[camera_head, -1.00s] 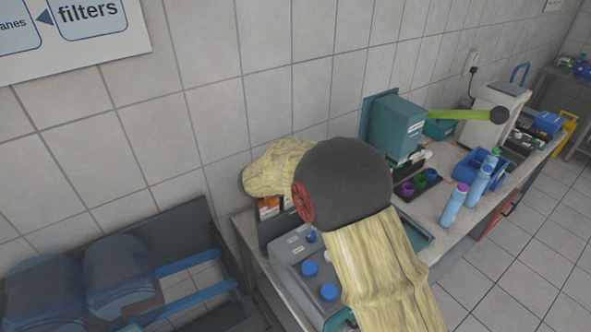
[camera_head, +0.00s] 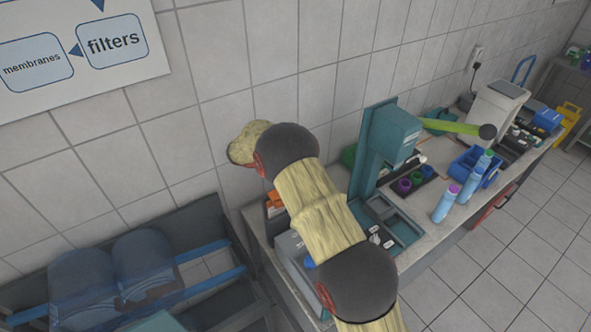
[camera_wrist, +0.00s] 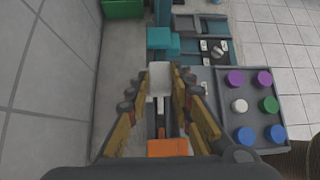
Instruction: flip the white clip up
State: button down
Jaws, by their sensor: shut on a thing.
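In the wrist view, the white clip (camera_wrist: 160,76) is a small pale block at the middle, between the fingertips. My gripper (camera_wrist: 160,90) has its yellow-and-dark fingers closed in on both sides of it. Dark narrow parts run below the clip toward an orange block (camera_wrist: 168,147) at the bottom. The fingers partly cover the sides of the clip. The clip's exact tilt is hard to tell.
A grey panel (camera_wrist: 244,78) with purple, green, blue and white caps lies to the right. A teal stand (camera_head: 385,140) rises on the bench, and a blue tray (camera_head: 475,165) and bottles (camera_head: 446,204) stand farther right. A tiled wall (camera_head: 230,60) closes the back.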

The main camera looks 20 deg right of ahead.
jog(key=shift+w+a+n+g+p, duration=0.15)
jog(key=shift+w+n+g+p, duration=0.25)
jog(key=shift+w+g, duration=0.25)
jog(key=shift+w+a+f+n+g+h, duration=0.15)
jog(key=shift+w+n+g+h, duration=0.2)
jog(key=shift+w+g, duration=0.4)
jog(key=w+n+g+b, duration=0.1)
jog(key=b, duration=0.1)
jog(key=g+h+b, duration=0.1)
jog(key=b, duration=0.2)
jog(key=shift+w+a+f+n+g, duration=0.15)
jog(key=shift+w+f+n+g, duration=0.15)
jog(key=shift+w+f+n, duration=0.1)
jog(key=shift+w+n+g+b, duration=0.25)
jog(key=shift+g+b, duration=0.05)
jog(key=shift+b, duration=0.75)
jog(key=shift+r, duration=0.1)
jog(key=c, duration=1.6)
grip_release()
jog(key=shift+o, duration=0.2)
jog(key=shift+r, duration=0.15)
